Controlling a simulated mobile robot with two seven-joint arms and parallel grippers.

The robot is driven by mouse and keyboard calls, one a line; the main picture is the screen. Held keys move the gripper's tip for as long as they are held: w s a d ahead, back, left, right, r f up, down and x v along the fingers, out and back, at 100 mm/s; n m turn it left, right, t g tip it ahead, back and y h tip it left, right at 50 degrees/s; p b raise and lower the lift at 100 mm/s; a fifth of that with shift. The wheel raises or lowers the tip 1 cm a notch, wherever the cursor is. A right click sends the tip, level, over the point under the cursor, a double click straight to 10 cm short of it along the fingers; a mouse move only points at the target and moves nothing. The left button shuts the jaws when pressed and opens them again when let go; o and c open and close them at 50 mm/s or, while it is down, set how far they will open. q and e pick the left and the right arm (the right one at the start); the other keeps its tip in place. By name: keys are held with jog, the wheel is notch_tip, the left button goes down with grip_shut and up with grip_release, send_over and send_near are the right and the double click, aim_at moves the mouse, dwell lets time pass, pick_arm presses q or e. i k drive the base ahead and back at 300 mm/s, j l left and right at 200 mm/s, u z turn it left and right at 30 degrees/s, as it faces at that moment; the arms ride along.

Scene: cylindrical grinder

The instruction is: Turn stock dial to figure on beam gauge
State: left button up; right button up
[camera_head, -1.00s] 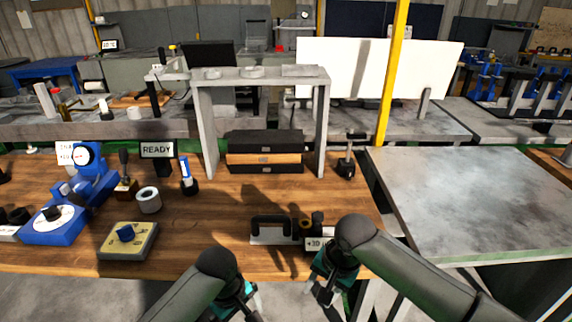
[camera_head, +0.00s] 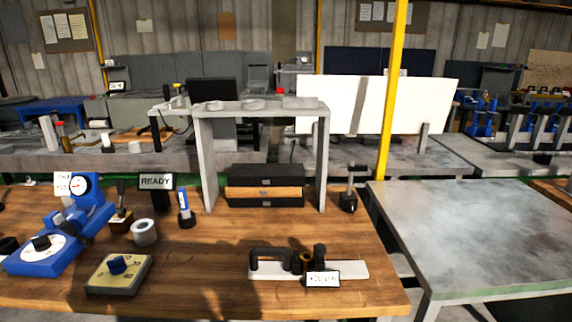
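A low tan box with a blue knob on its face (camera_head: 118,270), seemingly the stock dial, sits near the front left of the wooden bench. The marks around its knob are too small to read. A white bar with a black handle (camera_head: 345,269), seemingly the beam gauge, lies near the front right. A small white figure tag (camera_head: 322,279) stands at its front; its figure is not clearly legible. Neither of my grippers is in view; only shadows fall on the bench front.
A blue device with a round gauge and a white dial (camera_head: 40,251) stands at the left. A READY sign (camera_head: 156,181), a grey ring (camera_head: 144,232) and a grey arch (camera_head: 207,160) over stacked drawers stand behind. The middle of the wooden bench (camera_head: 210,255) is clear.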

aim_at(117, 266)
jog(key=j+u, duration=0.1)
jog(key=u, duration=0.25)
jog(key=j+u, duration=0.15)
jog(key=u, duration=0.2)
jog(key=k+j+u, duration=0.1)
jog(key=u, duration=0.25)
